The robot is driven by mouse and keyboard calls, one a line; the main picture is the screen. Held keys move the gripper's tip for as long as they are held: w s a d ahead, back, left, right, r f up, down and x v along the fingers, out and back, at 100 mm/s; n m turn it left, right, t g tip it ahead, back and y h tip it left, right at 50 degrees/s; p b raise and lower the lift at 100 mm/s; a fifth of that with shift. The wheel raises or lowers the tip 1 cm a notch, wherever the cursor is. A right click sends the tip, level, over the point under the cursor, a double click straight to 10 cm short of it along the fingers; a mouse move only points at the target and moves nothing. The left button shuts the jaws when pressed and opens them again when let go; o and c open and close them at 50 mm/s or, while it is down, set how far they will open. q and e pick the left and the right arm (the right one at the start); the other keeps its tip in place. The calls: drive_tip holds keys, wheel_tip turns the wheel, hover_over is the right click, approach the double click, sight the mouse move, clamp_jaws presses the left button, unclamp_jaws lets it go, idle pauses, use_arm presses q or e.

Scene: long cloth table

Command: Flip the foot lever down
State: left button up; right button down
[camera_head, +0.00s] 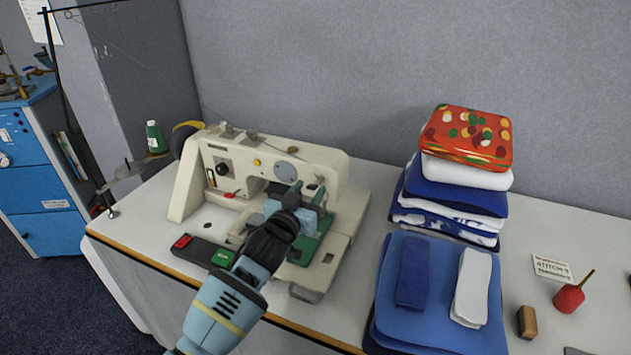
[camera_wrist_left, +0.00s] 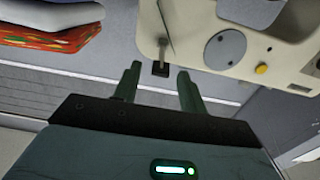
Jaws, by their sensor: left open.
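In the left wrist view a grey lever (camera_wrist_left: 167,46) juts from a dark slot in the machine, ahead of the gap between my fingertips. In the head view the lever is hidden or too small to make out. My left gripper (camera_head: 305,198) is at the machine's right end. In its wrist view the left gripper's two fingers (camera_wrist_left: 158,72) are apart, with nothing seen held. My right gripper is not in view.
Folded cloths (camera_head: 454,200) with an orange patterned one (camera_head: 467,138) on top are stacked right of the machine. A blue folded pile (camera_head: 437,285) lies in front. A red pincushion-like object (camera_head: 568,298) is farther right.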

sight(310, 188)
use_arm(q)
drive_tip(key=x, duration=0.3)
drive_tip(key=shift+w+d+f, duration=0.1)
drive_tip(key=shift+w+f, duration=0.05)
drive_tip(key=shift+w, duration=0.05)
drive_tip(key=shift+w+d+b, duration=0.2)
drive_tip(key=shift+w+b, duration=0.1)
drive_tip(key=shift+w, duration=0.35)
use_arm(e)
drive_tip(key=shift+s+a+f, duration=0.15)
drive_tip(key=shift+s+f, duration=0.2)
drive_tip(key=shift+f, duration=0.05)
